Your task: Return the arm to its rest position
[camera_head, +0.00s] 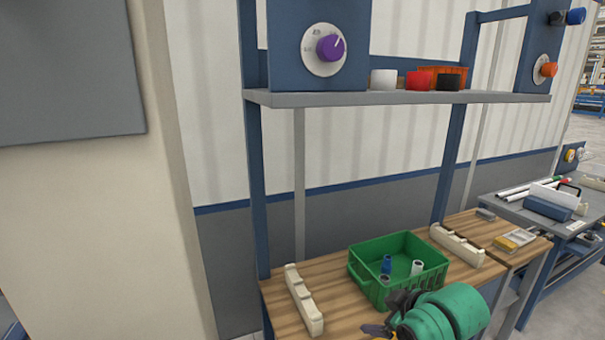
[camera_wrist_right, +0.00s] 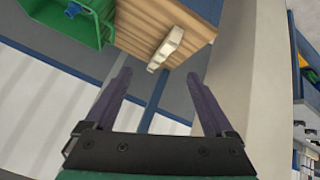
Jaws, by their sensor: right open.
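My right arm comes in at the bottom of the head view, green and dark, with my right gripper (camera_head: 378,329) low in front of the wooden table (camera_head: 345,318). In the right wrist view my right gripper (camera_wrist_right: 165,95) is open, its two purple-grey fingers spread with nothing between them. Beyond the fingertips are the wall and the table's edge. The left gripper is not in view.
A green crate (camera_head: 398,245) on the table holds blue and white pipe pieces (camera_head: 386,265). Cream notched holders (camera_head: 304,300) (camera_head: 457,246) stand on either side. A shelf (camera_head: 400,98) with cups is above. A grey side table (camera_head: 540,215) is at right.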

